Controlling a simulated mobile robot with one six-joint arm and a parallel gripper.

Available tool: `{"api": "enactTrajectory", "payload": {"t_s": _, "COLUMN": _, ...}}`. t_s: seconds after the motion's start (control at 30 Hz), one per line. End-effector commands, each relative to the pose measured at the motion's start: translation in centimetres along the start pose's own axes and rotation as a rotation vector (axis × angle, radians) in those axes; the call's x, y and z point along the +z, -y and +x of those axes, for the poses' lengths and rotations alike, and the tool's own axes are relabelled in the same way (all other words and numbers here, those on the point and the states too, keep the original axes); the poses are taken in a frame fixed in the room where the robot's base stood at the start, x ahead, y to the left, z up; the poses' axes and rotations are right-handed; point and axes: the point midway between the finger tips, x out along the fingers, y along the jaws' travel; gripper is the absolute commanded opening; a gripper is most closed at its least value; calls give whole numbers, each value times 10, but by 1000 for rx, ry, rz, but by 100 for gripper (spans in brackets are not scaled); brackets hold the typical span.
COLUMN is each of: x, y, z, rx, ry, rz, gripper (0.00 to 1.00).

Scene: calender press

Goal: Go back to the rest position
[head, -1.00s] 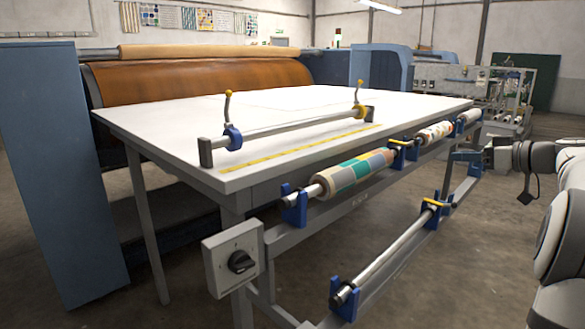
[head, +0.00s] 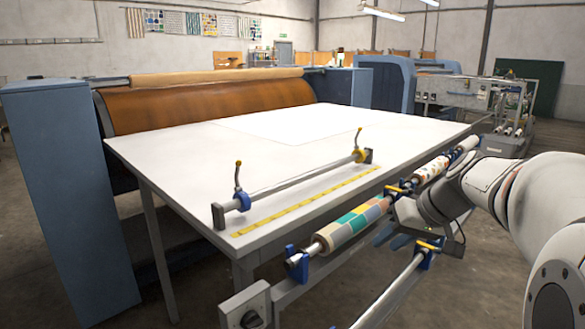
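My gripper (head: 398,226) is at the right of the head view, on the end of my white arm, which reaches in from the right edge. It is in front of the roll rack along the table's front side, close to the checkered roll (head: 352,222) in the picture. Its fingers are small and dark against the blue roll holders, so I cannot tell whether they are open or shut, or whether they touch anything. I see no object clearly held in it.
The white table (head: 200,165) carries a clamp bar (head: 300,182) and a yellow ruler strip (head: 300,204). A patterned roll (head: 432,169) lies farther along the rack. A lower metal bar (head: 392,290) and a switch box (head: 245,308) are in front. Bare floor shows at right.

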Motion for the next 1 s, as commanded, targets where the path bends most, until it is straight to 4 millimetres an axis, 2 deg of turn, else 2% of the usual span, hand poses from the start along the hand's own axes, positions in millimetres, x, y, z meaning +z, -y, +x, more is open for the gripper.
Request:
{"api": "enactTrajectory", "payload": {"t_s": 0.03, "x": 9, "y": 27, "z": -19, "rx": 33, "ry": 45, "rz": 12, "gripper": 33}}
{"api": "enactTrajectory", "payload": {"t_s": 0.2, "x": 66, "y": 69, "z": -43, "rx": 182, "ry": 167, "rz": 66, "gripper": 33}}
{"api": "enactTrajectory", "payload": {"t_s": 0.33, "x": 106, "y": 89, "z": -63, "rx": 297, "ry": 215, "rz": 81, "gripper": 33}}
{"api": "enactTrajectory", "payload": {"t_s": 0.5, "x": 143, "y": 97, "z": -79, "rx": 403, "ry": 232, "rz": 80, "gripper": 33}}
{"api": "enactTrajectory", "payload": {"t_s": 0.7, "x": 158, "y": 100, "z": -81, "rx": 447, "ry": 230, "rz": 77, "gripper": 33}}
{"api": "enactTrajectory", "payload": {"t_s": 1.0, "x": 159, "y": 99, "z": -79, "rx": 447, "ry": 230, "rz": 80, "gripper": 33}}
